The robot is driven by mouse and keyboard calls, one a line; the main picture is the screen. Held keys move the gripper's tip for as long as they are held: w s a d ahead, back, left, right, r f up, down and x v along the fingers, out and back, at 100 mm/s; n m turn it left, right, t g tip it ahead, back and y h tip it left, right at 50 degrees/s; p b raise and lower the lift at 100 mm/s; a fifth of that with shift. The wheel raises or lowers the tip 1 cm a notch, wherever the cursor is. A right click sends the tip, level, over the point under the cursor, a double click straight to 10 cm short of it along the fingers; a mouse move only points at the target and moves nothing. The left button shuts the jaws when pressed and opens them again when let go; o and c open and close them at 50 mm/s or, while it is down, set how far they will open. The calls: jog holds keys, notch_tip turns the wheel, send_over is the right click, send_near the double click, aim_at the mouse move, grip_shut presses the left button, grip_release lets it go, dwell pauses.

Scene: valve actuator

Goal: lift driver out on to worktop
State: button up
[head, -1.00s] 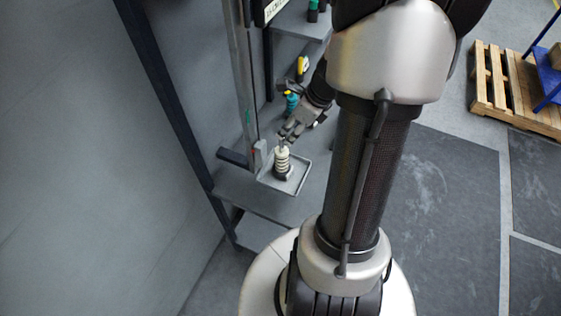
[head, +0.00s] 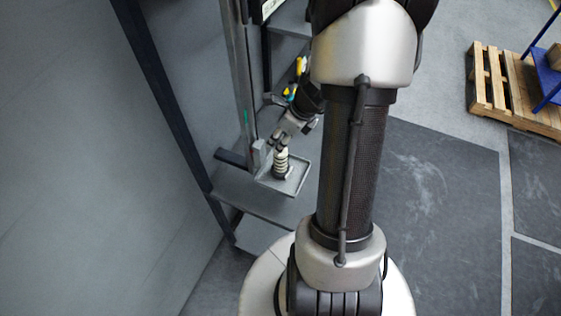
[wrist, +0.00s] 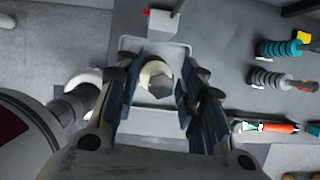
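My gripper (head: 281,140) is just over the cream ribbed stack (head: 281,163), which stands upright in a shallow grey tray (head: 299,178). In the wrist view my gripper (wrist: 158,92) is open. Its fingers are spread on both sides of the stack's cream top ring (wrist: 152,72) and grey centre (wrist: 159,86). I see no grip on it. A slim tool with an orange end (wrist: 278,127) lies at the right in the wrist view; I cannot tell whether it is the driver. No driver shows clearly in the head view.
Teal-ended ribbed parts (wrist: 285,48) lie right of the tray in the wrist view. A grey upright post (head: 240,80) stands close left of my gripper. The grey worktop (head: 255,197) is bare in front of the tray. A wooden pallet (head: 510,95) is far right.

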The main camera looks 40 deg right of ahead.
grip_shut()
dwell(0.6)
jog(key=shift+r, duration=0.1)
